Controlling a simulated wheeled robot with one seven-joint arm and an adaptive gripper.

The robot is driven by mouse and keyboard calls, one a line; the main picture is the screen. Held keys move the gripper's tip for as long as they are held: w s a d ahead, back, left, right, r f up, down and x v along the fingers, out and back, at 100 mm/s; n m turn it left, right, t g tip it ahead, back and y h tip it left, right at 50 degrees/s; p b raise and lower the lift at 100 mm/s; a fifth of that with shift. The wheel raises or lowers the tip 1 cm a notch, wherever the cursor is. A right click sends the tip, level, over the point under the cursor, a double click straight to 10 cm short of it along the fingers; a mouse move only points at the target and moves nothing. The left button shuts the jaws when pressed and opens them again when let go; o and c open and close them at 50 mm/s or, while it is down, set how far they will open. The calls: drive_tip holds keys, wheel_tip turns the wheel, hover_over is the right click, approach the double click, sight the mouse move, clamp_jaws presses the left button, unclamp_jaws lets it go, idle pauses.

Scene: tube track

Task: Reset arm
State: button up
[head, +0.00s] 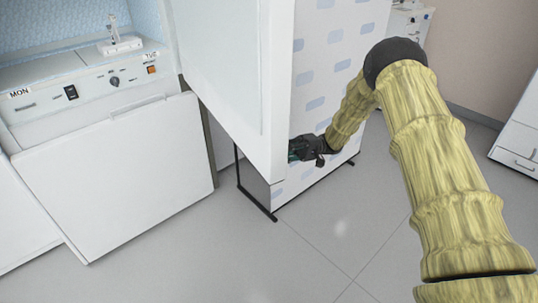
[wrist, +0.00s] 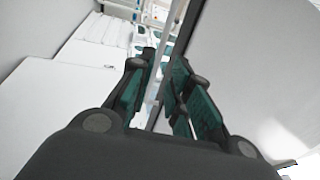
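My gripper (head: 303,151) is at the lower edge of a large white door panel (head: 235,70), and the panel partly hides its fingertips in the head view. In the wrist view my gripper (wrist: 163,62) has its two green-padded fingers apart, with a narrow gap between them. A thin pale strip and a dark edge run through or behind this gap. I cannot tell whether the fingers touch the panel. A smooth grey-white surface (wrist: 250,60) fills the right of the wrist view, close to the right finger.
A white counter unit (head: 85,85) with switches and MON and TUE labels stands at left, above a white front panel (head: 120,170). A patterned screen (head: 325,60) on dark feet stands behind the door. Grey floor (head: 250,255) is clear in front. White drawers (head: 520,140) stand at right.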

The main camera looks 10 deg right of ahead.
drive_tip(key=shift+v, duration=0.8)
